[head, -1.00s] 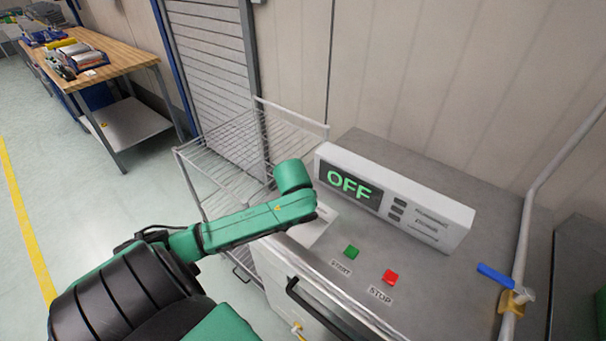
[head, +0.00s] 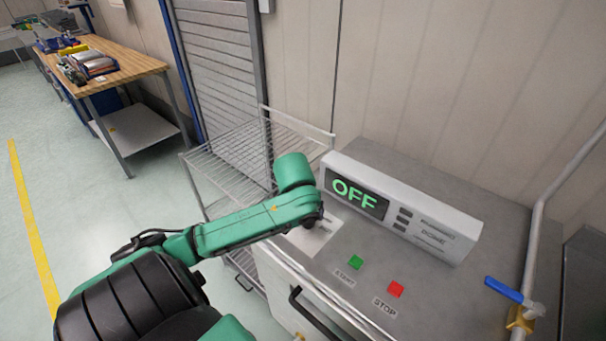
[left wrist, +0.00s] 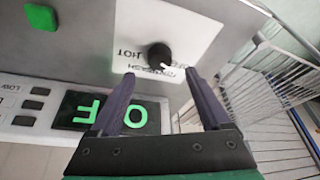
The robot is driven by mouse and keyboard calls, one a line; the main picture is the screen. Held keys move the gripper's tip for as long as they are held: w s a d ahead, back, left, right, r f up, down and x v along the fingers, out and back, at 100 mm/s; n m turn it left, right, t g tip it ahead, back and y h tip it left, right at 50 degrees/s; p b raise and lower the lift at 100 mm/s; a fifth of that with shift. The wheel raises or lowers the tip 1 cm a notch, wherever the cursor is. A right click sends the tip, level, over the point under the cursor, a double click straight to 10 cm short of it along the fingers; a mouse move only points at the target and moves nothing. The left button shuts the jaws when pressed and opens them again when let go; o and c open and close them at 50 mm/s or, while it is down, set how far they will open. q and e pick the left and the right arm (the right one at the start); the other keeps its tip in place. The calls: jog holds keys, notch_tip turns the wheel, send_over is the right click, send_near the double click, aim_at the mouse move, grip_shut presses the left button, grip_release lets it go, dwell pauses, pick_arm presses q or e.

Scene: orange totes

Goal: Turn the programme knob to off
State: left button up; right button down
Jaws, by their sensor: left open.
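The programme knob (left wrist: 158,54) is black and round with a pale pointer mark, on a white label plate (left wrist: 190,22) in the left wrist view. The plate's lettering appears upside down there. My left gripper (left wrist: 160,77) is open, its two dark fingers apart; the knob shows between and just beyond the fingertips, with nothing held. In the head view the arm hides the knob, and only part of the white plate (head: 325,238) shows beside the wrist. The panel display (head: 357,194) reads OFF in green. My right gripper is not in view.
A green START button (head: 355,262) and a red STOP button (head: 396,289) sit on the machine top. A blue-handled valve (head: 504,290) is at the right. A wire rack (head: 225,165) stands left of the machine. A wooden workbench (head: 110,68) is farther back.

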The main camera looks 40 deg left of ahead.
pick_arm(q)
jog(key=v, duration=0.9)
jog(key=shift+s, duration=0.1)
